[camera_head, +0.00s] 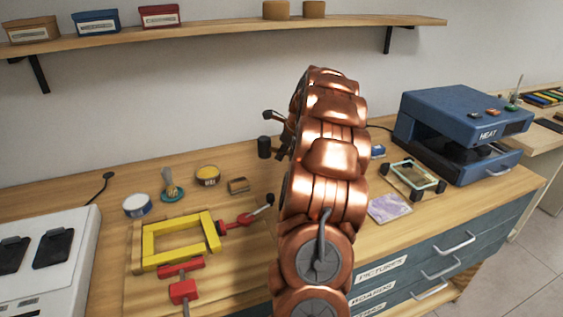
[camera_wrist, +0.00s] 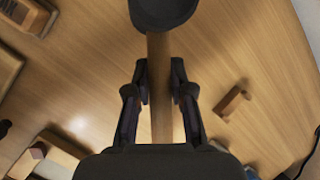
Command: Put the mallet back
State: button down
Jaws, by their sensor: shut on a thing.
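In the wrist view my gripper (camera_wrist: 160,82) is shut on the wooden handle of the mallet (camera_wrist: 158,50). The mallet's dark round head lies beyond the fingertips at the top edge, partly cut off. The wooden tabletop (camera_wrist: 215,60) shows below it; I cannot tell the exact height. In the head view my copper arm hides most of the gripper. Dark finger parts show at its left edge, beside a small black cylinder (camera_head: 264,147) that looks like the mallet head. The mallet's handle is hidden there.
A yellow frame (camera_head: 148,246) with red clamps lies at the front left, near several small tins. A blue heat press (camera_head: 455,125) stands at the right. A small wooden piece (camera_wrist: 232,101) lies right of the mallet. A shelf (camera_head: 220,36) runs above the bench.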

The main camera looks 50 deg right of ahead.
aim_at(279, 169)
notch_tip(279, 169, down, 4)
jog(key=shift+f, duration=0.1)
dwell(0.4)
jog(key=c, duration=1)
grip_release()
